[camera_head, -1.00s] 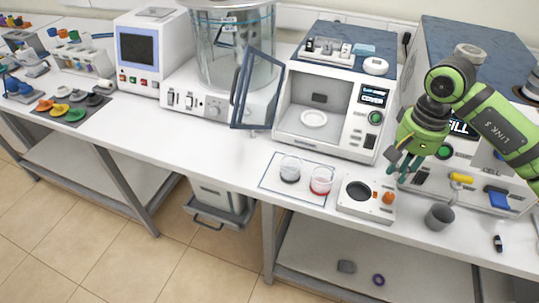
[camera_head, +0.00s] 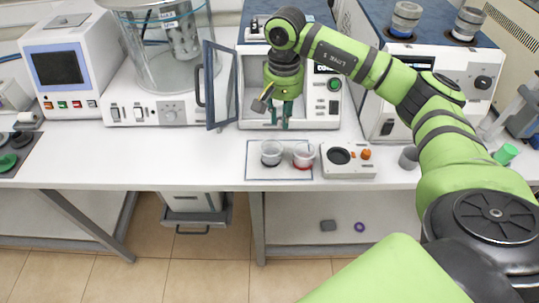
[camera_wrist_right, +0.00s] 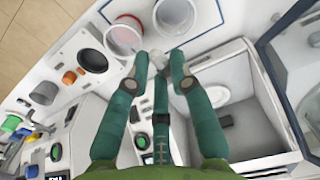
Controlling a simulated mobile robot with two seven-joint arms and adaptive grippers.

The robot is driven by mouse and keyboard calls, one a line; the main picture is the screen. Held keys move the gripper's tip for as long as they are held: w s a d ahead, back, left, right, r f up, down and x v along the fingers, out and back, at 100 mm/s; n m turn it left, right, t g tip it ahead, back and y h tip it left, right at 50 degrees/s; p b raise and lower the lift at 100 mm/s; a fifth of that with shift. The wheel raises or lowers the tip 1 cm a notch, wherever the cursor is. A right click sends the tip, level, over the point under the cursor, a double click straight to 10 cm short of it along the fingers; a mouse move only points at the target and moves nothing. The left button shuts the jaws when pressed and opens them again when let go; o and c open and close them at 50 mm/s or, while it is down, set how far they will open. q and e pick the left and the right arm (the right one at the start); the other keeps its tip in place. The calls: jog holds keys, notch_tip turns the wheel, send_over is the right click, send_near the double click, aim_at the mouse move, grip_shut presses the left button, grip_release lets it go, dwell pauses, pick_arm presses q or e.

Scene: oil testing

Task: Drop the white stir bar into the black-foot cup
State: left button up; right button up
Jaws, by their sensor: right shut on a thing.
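The black-foot cup (camera_head: 271,153) is clear and stands on the left of a bordered mat (camera_head: 256,173). The red-foot cup (camera_head: 303,155) stands beside it on the right. My right gripper (camera_head: 278,124) points down, above and behind the two cups as the head view shows it. In the right wrist view its fingertips (camera_wrist_right: 158,62) are shut on a small white piece, the white stir bar (camera_wrist_right: 157,59). The black-foot cup (camera_wrist_right: 174,14) lies just beyond the fingertips there, with the red-foot cup (camera_wrist_right: 124,38) to its left. My left gripper is out of view.
A stirrer plate (camera_head: 352,172) with an orange knob stands right of the cups, and a grey cup (camera_head: 408,157) beyond it. Behind the gripper is a white chamber with an open glass door (camera_head: 219,85). The table left of the mat is clear.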

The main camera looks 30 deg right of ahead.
notch_tip(320, 180, down, 3)
jog(key=shift+a+r+b, duration=0.1)
jog(key=shift+r+b, duration=0.1)
jog(key=shift+b, duration=0.3)
jog(key=shift+w+f, duration=0.1)
jog(key=shift+f, duration=0.55)
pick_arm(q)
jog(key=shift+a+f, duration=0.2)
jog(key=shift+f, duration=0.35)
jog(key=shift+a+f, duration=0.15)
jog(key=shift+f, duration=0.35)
pick_arm(e)
jog(key=o, duration=0.8)
jog(key=shift+o, duration=0.2)
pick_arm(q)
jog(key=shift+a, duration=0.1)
pick_arm(e)
notch_tip(320, 180, up, 12)
jog(key=shift+r, duration=0.1)
